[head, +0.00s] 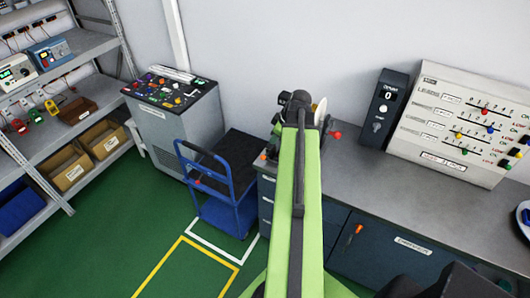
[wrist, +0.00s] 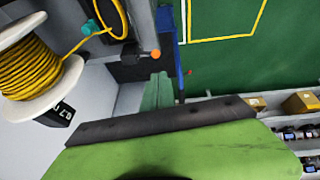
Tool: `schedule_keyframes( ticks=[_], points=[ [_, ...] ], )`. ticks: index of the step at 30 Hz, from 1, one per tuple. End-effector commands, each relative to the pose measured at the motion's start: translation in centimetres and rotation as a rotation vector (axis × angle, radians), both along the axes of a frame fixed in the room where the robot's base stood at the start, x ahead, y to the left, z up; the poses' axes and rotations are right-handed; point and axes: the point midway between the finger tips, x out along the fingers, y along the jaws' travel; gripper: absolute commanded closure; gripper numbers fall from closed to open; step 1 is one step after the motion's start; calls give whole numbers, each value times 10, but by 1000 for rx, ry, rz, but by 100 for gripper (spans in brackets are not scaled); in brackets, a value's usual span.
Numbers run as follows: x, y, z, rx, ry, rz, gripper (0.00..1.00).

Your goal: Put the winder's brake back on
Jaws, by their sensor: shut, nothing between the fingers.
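The winder stands on the left end of the grey bench, mostly hidden behind my arm in the head view. Its white spool flange (head: 320,110) shows just right of my arm, with a red knob (head: 336,134) beside it. In the wrist view the spool (wrist: 35,72) carries yellow cable, and a teal piece (wrist: 90,27) sits by the cable. An orange ball knob (wrist: 155,54) shows on a dark part at the bench edge; I cannot tell for sure which knob is the brake's. My gripper (head: 296,100) is shut and empty, over the winder; its tips are hard to make out.
A dark counter box (head: 385,108) and a sloped panel with coloured sliders (head: 462,125) stand on the bench (head: 360,180) to the right. A blue cart (head: 228,212) and a grey console (head: 180,130) are left. Shelves (head: 95,50) line the far left. Green floor is open in front.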

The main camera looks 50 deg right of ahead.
Motion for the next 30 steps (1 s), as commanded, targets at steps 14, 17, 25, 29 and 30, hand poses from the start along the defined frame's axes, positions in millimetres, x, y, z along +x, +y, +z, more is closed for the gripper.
schedule_keyframes(
  ticks=[14, 17, 25, 29, 30],
  points=[
    [20, 1, -53, 1, 2, 2, 100],
    [29, 2, -74, 1, 2, 3, 100],
    [51, -2, -123, 2, 2, 3, 100],
    [55, -4, -131, 1, 2, 3, 100],
    [55, -5, -131, 1, 2, 3, 100]
  ],
)
